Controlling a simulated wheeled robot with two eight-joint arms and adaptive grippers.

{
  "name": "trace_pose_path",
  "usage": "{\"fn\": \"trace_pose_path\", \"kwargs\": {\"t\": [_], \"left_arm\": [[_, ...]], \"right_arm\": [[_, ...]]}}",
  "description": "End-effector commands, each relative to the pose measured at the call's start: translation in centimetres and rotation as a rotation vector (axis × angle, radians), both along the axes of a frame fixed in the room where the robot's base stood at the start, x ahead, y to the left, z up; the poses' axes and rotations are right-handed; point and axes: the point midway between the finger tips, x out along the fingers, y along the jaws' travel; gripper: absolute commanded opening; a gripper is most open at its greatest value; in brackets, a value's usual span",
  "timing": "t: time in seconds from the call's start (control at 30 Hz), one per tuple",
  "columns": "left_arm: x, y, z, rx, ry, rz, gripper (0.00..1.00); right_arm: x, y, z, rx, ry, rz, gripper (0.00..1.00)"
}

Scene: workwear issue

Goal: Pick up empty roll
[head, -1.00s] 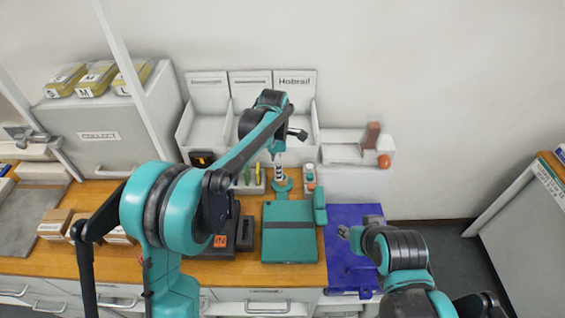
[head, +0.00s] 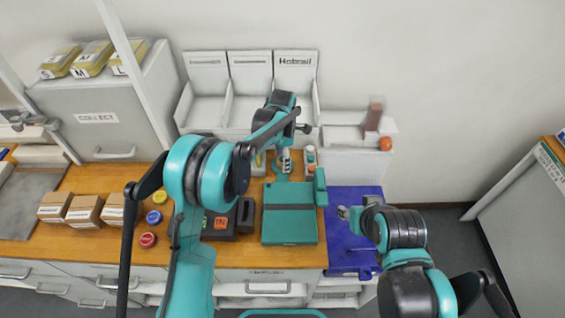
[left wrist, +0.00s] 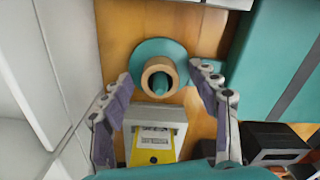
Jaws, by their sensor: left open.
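The empty roll (left wrist: 149,70), a tan cardboard ring, stands around a teal peg on a round teal base (left wrist: 178,52) in the left wrist view. My left gripper (left wrist: 163,76) is open, with one finger on each side of the roll in the picture; I cannot tell whether they touch it. In the head view my left gripper (head: 285,158) is over the back of the counter and the roll cannot be made out. My right gripper (head: 345,212) is over the blue mat (head: 350,255); its jaw state is unclear.
A teal flat case (head: 290,215) lies right of the stand. White bins (head: 250,105) stand behind. Small boxes (head: 85,210) and red (head: 148,240) and yellow (head: 154,217) discs lie left.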

Motion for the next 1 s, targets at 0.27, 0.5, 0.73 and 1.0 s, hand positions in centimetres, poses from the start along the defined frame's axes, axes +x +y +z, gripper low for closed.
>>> {"fn": "trace_pose_path", "kwargs": {"t": [0.27, 0.5, 0.73, 1.0], "left_arm": [[0.0, 0.0, 0.1, 0.000, 0.000, 0.000, 0.24], [0.0, 0.0, 0.1, 0.000, 0.000, 0.000, 0.24], [0.0, 0.0, 2.5, 0.000, 0.000, 0.000, 0.24], [0.0, 0.0, 8.0, 0.000, 0.000, 0.000, 0.24]], "right_arm": [[0.0, 0.0, 0.1, 0.000, 0.000, 0.000, 0.40], [0.0, 0.0, 0.0, 0.000, 0.000, 0.000, 0.40], [0.0, 0.0, 0.7, 0.000, 0.000, 0.000, 0.40], [0.0, 0.0, 2.0, 0.000, 0.000, 0.000, 0.40]]}}
